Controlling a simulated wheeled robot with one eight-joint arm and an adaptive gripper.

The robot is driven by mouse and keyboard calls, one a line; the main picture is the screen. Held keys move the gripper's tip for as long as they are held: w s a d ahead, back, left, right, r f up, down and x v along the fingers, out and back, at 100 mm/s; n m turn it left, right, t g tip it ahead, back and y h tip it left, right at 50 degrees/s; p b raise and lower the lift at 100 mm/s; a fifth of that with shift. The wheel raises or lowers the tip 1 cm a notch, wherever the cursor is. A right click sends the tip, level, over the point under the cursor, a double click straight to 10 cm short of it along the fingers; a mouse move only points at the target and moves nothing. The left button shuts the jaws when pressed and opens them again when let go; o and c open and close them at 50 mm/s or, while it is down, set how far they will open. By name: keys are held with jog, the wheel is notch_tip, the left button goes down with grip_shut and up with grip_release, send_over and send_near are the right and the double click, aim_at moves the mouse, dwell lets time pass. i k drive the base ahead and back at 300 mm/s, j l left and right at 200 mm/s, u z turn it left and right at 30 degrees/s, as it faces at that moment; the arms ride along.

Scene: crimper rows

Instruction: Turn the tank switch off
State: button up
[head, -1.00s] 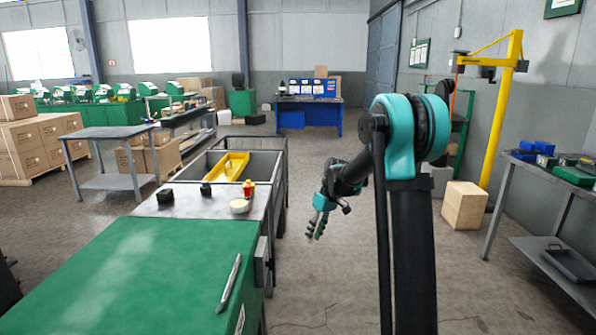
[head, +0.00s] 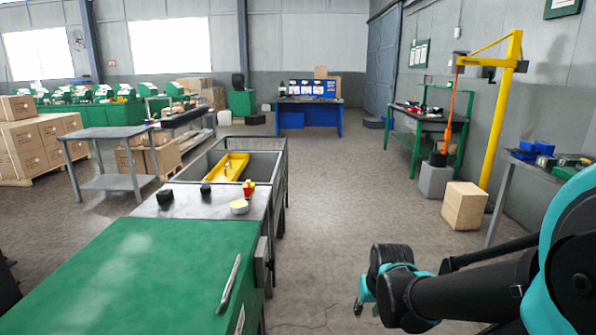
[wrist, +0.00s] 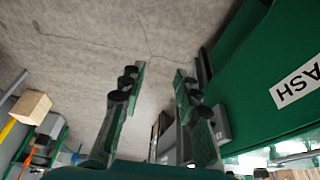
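A small red and yellow piece (head: 248,188), possibly the tank switch, stands on the grey bench top; I cannot make out its setting. The grey open tank (head: 272,158), with a yellow piece inside, is just behind the bench. My gripper (wrist: 160,72) is open and empty in the wrist view, its two fingers apart above bare floor. In the head view my gripper (head: 362,296) is low at the bottom right, clear of the bench and well away from the red and yellow piece.
A green worktop (head: 150,270) with a silver pen-like tool (head: 229,283) fills the front left. Dark blocks (head: 165,197) and a pale round dish (head: 239,206) sit on the bench. A cardboard box (head: 464,206) stands right. The aisle floor (head: 330,200) is clear.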

aim_at(271, 264)
jog(key=k+l, duration=0.3)
jog(key=k+u, duration=0.1)
jog(key=u, duration=1.35)
jog(key=z, duration=0.85)
